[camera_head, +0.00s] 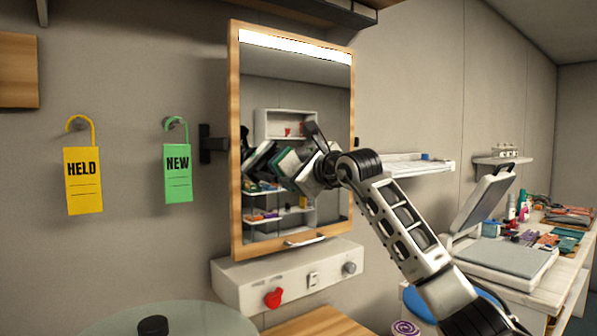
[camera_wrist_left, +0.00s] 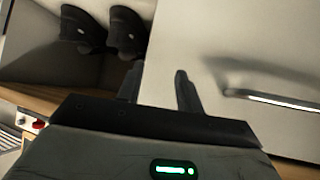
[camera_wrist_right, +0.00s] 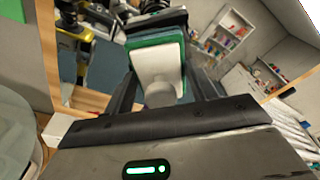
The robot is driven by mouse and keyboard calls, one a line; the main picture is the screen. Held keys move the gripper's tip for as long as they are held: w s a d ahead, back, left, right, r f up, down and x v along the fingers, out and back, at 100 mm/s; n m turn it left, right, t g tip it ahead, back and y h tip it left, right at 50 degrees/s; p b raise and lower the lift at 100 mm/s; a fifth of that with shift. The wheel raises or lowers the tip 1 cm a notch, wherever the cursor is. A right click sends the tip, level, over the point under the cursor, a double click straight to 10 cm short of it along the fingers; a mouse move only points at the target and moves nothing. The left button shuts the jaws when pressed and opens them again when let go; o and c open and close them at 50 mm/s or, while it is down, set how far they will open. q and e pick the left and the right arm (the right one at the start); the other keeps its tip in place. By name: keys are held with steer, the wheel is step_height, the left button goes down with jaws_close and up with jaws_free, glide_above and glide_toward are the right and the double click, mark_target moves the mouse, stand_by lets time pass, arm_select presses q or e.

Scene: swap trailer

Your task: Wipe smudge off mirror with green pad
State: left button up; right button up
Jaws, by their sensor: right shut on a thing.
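The wood-framed mirror (camera_head: 234,150) hangs on the wall in the head view, with a bright light strip along its top. My right gripper (camera_head: 306,172) is in front of the mirror's lower middle. In the right wrist view, my right gripper (camera_wrist_right: 163,90) is shut on the grey knob of the pad (camera_wrist_right: 158,62), which has a pale back and a green edge. The pad's face is turned away toward the mirror; I cannot tell whether it touches the glass. I cannot make out a smudge. My left gripper (camera_wrist_left: 158,88) shows only in its wrist view, fingers apart and empty.
A yellow HELD tag (camera_head: 84,180) and green NEW tag (camera_head: 178,173) hang to the left. A round glass top (camera_head: 200,322) is at front left. A cluttered counter (camera_head: 555,290) stands at right.

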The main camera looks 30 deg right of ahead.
steer(key=shift+r, duration=0.6)
arm_select(q)
steer(key=shift+r, duration=0.55)
arm_select(e)
steer(key=w+d, duration=0.1)
steer(key=d, duration=1.1)
steer(key=shift+f, duration=0.15)
steer(key=shift+a, duration=0.1)
